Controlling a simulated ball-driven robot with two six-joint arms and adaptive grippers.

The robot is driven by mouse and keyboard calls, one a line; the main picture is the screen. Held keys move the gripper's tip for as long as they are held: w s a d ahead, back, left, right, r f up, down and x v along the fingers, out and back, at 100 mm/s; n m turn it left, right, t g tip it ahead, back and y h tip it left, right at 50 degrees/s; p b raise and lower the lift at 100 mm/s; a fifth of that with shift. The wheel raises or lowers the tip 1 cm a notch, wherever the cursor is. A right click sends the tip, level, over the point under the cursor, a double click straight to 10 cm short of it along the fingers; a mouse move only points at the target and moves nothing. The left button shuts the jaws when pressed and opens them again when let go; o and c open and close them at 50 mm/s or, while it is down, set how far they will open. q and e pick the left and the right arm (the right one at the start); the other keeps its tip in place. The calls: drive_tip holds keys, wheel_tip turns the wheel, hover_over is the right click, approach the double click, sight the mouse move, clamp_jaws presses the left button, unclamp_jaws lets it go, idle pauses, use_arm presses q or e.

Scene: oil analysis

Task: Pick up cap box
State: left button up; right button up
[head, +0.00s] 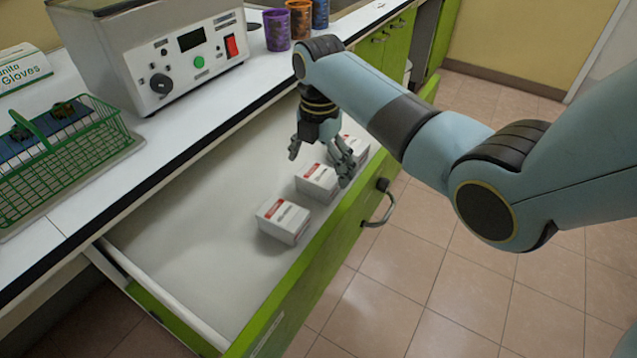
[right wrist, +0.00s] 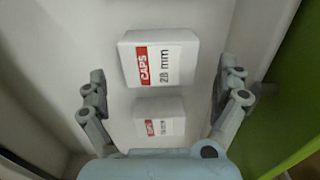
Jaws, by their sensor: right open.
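Three white cap boxes with red labels stand in a row in the open drawer: the near box (head: 283,220), the middle box (head: 318,182) and the far box (head: 356,148), which is partly hidden by my gripper. My right gripper (head: 320,163) is open and empty, above the row around the middle and far boxes. In the right wrist view, a box marked "CAPS 28 mm" (right wrist: 160,60) lies between and beyond the open fingers (right wrist: 164,85). A second box (right wrist: 160,122) lies closer to the palm. No finger visibly touches a box. My left gripper is out of view.
The drawer (head: 190,225) has a green front with a metal handle (head: 378,205). The drawer's left part is empty. On the counter above stand a grey device (head: 150,60), a green wire basket (head: 60,150), a glove box (head: 25,70) and several coloured cups (head: 277,30).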

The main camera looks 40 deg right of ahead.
sight(319, 174)
wheel_tip(319, 174, down, 3)
drive_tip(key=shift+f, duration=0.1)
drive_tip(key=c, duration=1.1)
